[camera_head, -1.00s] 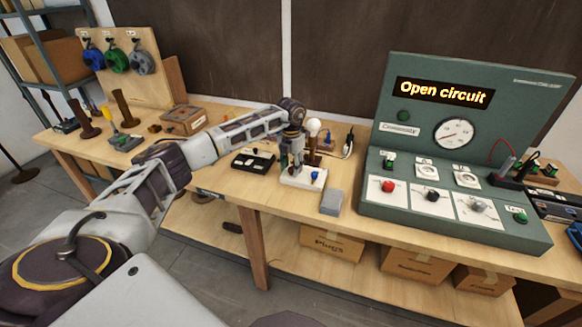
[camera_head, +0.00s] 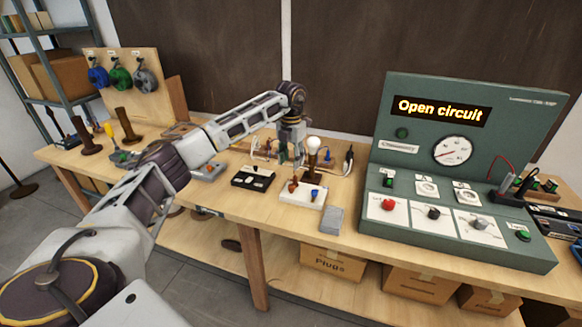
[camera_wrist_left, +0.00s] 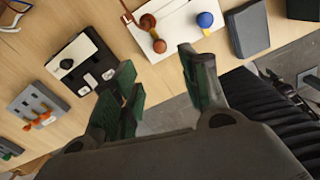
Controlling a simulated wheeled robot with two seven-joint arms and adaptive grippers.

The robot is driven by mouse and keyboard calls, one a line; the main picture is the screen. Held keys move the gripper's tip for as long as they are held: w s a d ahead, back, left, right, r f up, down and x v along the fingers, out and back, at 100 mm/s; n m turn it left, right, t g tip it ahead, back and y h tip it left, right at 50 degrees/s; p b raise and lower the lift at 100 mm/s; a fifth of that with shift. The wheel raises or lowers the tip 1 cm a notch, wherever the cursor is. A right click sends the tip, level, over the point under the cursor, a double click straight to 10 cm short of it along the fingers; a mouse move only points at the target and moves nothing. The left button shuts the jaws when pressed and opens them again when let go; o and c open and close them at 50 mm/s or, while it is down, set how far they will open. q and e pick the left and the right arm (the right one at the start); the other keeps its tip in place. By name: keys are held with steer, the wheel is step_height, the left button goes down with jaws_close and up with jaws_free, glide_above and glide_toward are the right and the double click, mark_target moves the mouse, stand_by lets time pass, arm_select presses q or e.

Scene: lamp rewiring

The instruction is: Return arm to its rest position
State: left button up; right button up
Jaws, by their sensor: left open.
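My left arm reaches in from the left in the head view. My left gripper (camera_head: 291,155) points down above the workbench, behind and left of the white lamp base board (camera_head: 302,194). In the left wrist view the left gripper's (camera_wrist_left: 160,85) two green-padded fingers are spread apart with nothing between them. The white board (camera_wrist_left: 172,22) with its orange and blue knobs lies beyond the fingertips, apart from them. A light bulb (camera_head: 313,145) stands upright on a brown post at the board. My right gripper is not in view.
A black switch box (camera_head: 253,178) and a grey block (camera_head: 332,219) sit near the board. The green test console (camera_head: 465,160) on the right reads "Open circuit". Wire spools (camera_head: 120,78) hang on a rack at the back left. Bare bench lies along the front edge.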

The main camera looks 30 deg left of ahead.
arm_select(q)
steer(key=shift+r, duration=0.3)
stand_by(0.4)
